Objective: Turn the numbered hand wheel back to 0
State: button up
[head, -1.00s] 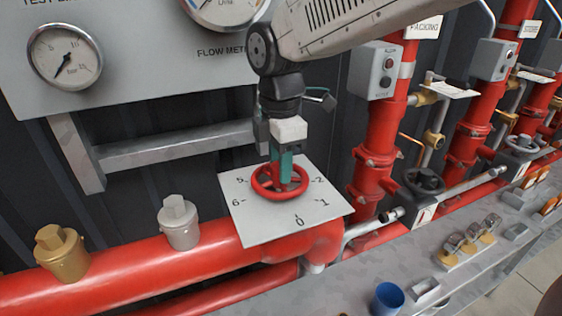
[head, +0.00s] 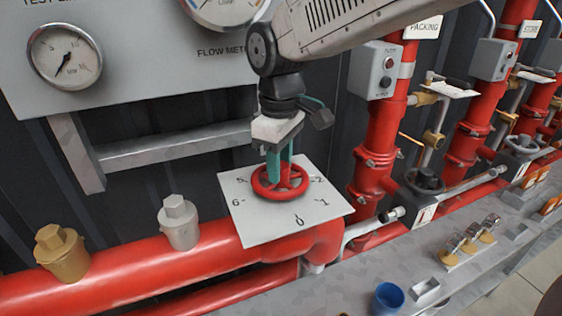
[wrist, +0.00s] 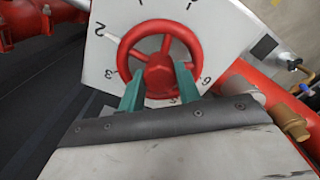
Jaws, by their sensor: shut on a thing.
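The red hand wheel (head: 280,190) sits on a white square plate (head: 247,228) with numbers around it. In the head view I read 5, 6, 0, 1 and 2; the 0 is at the front. My gripper (head: 281,178) reaches down from above, its two green fingers at the wheel. In the wrist view the wheel (wrist: 158,45) shows from above, and my gripper (wrist: 159,70) has one finger on each side of the red hub, shut on the wheel. The fingers hide part of the rim. I cannot tell which number the wheel points to.
A thick red pipe (head: 140,272) with a brass cap (head: 62,252) and a silver cap (head: 178,222) runs to the left. A gauge panel (head: 130,70) stands behind. Red risers (head: 385,130) and a dark valve wheel (head: 425,182) are at right. A blue cup (head: 388,298) stands in front.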

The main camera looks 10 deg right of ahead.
jog(key=m, duration=0.4)
jog(key=shift+r, duration=0.1)
jog(key=shift+m, duration=0.5)
jog(key=m, duration=0.3)
jog(key=shift+m, duration=0.3)
jog(key=m, duration=0.4)
jog(key=shift+m, duration=0.3)
jog(key=shift+m, duration=1.2)
jog(key=o, duration=0.7)
jog(key=shift+w+m, duration=0.1)
jog(key=shift+m, duration=0.5)
jog(key=shift+c, duration=0.2)
jog(key=o, duration=0.6)
jog(key=shift+c, duration=0.2)
